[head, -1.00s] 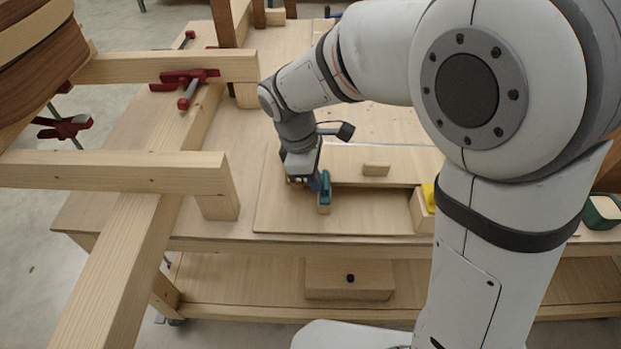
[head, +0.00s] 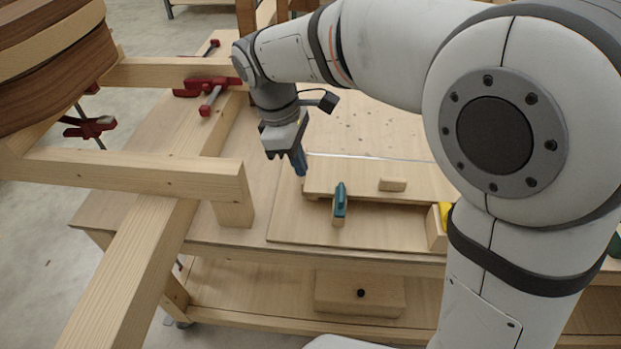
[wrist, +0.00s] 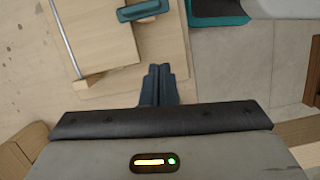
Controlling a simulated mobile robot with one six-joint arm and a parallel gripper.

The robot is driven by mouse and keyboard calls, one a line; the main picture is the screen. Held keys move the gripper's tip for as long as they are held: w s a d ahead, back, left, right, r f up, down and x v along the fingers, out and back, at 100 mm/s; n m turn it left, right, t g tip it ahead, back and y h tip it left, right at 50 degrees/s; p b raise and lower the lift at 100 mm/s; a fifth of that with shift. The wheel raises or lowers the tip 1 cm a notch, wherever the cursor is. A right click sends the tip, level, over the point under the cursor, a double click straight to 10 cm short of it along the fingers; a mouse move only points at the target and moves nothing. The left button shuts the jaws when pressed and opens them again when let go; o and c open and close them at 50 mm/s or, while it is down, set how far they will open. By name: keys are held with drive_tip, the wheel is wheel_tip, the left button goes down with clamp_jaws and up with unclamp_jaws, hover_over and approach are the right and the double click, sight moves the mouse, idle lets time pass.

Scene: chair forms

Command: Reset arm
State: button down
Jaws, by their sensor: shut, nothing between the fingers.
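My gripper (head: 300,167) hangs from my arm above the workbench, over the left end of the wooden board with the raised panel. Its fingers are shut with nothing between them; they also show shut in the wrist view (wrist: 158,80). A teal-topped wooden block (head: 339,203) stands on the board, to the right of and below my gripper in the head view and apart from it. The teal piece also shows at the top of the wrist view (wrist: 143,10).
The raised panel (head: 350,180) carries a small wooden block (head: 392,184). A yellow-topped wooden box (head: 436,230) stands at right. Wooden beams (head: 125,172) with red clamps (head: 210,88) stand at left. Bare bench lies behind the panel.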

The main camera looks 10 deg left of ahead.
drive_tip(key=shift+v, duration=0.85)
drive_tip(key=shift+d, duration=0.1)
drive_tip(key=d+r+m+y, duration=0.2)
drive_tip(key=d+m, duration=0.5)
drive_tip(key=d, duration=0.8)
drive_tip(key=s+d+f+m+t, duration=0.3)
drive_tip(key=s+d+m, duration=0.6)
drive_tip(key=d, duration=0.5)
drive_tip(key=shift+f+m+y, duration=0.35)
drive_tip(key=shift+m+y, duration=0.05)
drive_tip(key=shift+m, duration=0.7)
